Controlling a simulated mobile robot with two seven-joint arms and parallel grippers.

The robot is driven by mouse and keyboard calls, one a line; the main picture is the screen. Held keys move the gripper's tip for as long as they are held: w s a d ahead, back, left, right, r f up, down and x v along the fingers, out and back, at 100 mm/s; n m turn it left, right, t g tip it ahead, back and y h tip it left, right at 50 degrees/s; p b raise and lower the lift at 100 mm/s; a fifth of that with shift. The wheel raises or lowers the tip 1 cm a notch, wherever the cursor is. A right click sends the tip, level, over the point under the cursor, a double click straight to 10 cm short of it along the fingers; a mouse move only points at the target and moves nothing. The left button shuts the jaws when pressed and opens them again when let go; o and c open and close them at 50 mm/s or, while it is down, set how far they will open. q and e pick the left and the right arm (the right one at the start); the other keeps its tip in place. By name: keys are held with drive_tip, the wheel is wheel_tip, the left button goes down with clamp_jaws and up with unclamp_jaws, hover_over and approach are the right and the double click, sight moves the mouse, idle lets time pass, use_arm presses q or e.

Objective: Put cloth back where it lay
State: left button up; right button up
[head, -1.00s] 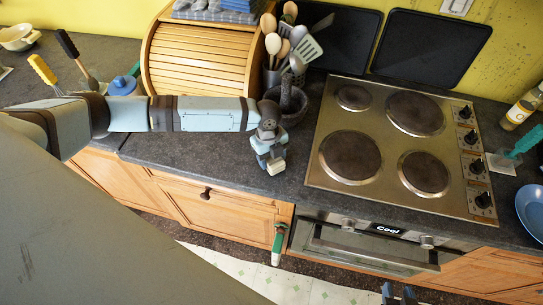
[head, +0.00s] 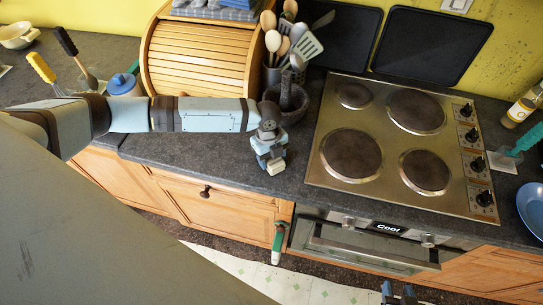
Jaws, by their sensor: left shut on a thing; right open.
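A folded blue-grey cloth (head: 228,15) lies on top of the wooden roll-top bread box at the top edge of the head view, with grey items on it. My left gripper (head: 272,166) is over the counter, left of the hob and in front of the mortar. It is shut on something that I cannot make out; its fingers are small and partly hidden. Only the top of my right gripper (head: 400,296) shows at the bottom edge, low in front of the oven; it is open and no held thing shows.
The bread box (head: 196,60), stone mortar (head: 293,103) and utensil holder (head: 271,76) stand behind my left arm. The hob (head: 400,145) fills the counter to the right. A green-and-white object (head: 278,240) hangs by the oven's left side. The front counter left of my gripper is clear.

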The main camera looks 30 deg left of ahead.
use_arm(q)
drive_tip(key=o, duration=0.9)
drive_tip(key=shift+r, duration=0.1)
drive_tip(key=shift+w+a+r+p, duration=0.1)
drive_tip(key=shift+a+r+p, duration=0.1)
drive_tip(key=shift+r+p, duration=1.05)
drive_tip(key=shift+w+a+r, duration=0.1)
drive_tip(key=shift+a+r, duration=0.1)
drive_tip(key=shift+r, duration=1.1)
drive_tip(key=shift+w+a+r, duration=0.1)
drive_tip(key=shift+a+r, duration=0.05)
drive_tip(key=shift+r, duration=1.15)
